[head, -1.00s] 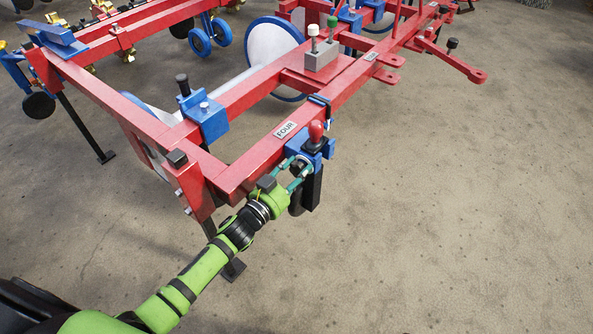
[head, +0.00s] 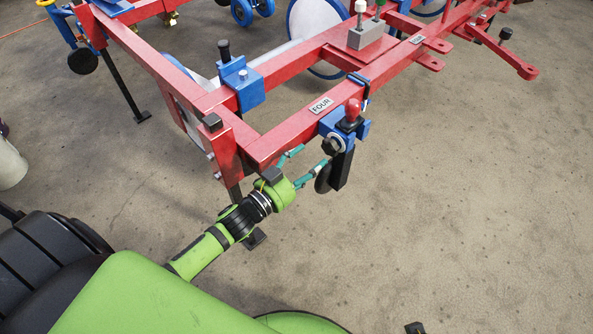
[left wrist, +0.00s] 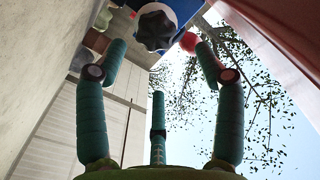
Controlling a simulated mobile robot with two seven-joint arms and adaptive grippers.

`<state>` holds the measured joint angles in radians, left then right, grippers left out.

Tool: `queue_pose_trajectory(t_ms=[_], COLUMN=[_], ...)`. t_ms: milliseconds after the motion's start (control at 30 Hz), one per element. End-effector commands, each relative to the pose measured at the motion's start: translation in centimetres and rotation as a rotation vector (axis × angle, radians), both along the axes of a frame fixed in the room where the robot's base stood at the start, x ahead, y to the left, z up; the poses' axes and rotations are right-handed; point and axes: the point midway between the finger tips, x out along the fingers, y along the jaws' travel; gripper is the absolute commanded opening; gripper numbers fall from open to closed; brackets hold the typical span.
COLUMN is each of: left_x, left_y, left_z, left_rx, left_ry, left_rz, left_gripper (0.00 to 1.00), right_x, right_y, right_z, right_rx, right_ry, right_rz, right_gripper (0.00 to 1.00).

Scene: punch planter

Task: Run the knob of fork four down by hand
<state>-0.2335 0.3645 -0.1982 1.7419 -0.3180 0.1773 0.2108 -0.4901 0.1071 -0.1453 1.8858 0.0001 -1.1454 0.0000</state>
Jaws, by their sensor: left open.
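The FOUR label (head: 321,105) is on the red beam beside a blue fork clamp (head: 334,124). A black lobed knob (head: 333,145) sits on the clamp's near face. In the left wrist view the same knob (left wrist: 156,31) is ahead, near the top middle. A red-topped handle (head: 353,108) rises from the clamp. My left gripper (head: 308,163) is open and empty, a short way from the knob, with its teal fingers spread toward it. In the left wrist view my left gripper (left wrist: 154,55) has its fingers apart, with the knob beyond their tips. My right gripper is out of view.
The red frame (head: 282,140) runs close above my left gripper. A black fork shank (head: 342,172) hangs under the clamp. Another blue clamp (head: 243,88) with a black-topped handle is on the parallel beam. The floor (head: 470,200) to the right is clear.

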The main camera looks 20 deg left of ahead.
Motion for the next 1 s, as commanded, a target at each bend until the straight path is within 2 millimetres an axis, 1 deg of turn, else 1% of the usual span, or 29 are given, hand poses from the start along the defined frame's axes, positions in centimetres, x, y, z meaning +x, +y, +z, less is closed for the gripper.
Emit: queue_pose_trajectory(t_ms=[33,100,267,400,667,767,867,1000], left_x=[-1.1,-2.1,-3.7,-4.2,-4.2,-4.5,-5.5,-8.0], left_y=[0.4,0.8,1.4,1.6,1.6,1.7,2.0,2.9], left_z=[-0.1,0.0,0.1,0.1,0.1,0.1,0.0,-0.1], left_rx=[0.001,0.000,0.000,0.000,0.000,0.000,0.000,0.000], left_ry=[0.003,0.001,-0.001,-0.003,-0.003,-0.002,0.000,0.003], left_rz=[0.000,-0.001,0.000,0.000,0.000,0.000,0.000,0.000], left_gripper=[0.69,0.69,0.69,0.69,0.69,0.69,0.69,0.69], right_x=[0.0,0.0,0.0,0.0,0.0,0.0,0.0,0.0], right_y=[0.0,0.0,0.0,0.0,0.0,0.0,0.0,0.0], right_z=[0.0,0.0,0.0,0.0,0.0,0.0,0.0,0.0], right_rx=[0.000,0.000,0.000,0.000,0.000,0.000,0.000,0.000], right_ry=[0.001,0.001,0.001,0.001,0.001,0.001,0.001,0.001], right_rz=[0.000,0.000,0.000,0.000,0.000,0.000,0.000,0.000], right_gripper=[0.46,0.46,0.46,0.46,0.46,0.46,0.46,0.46])
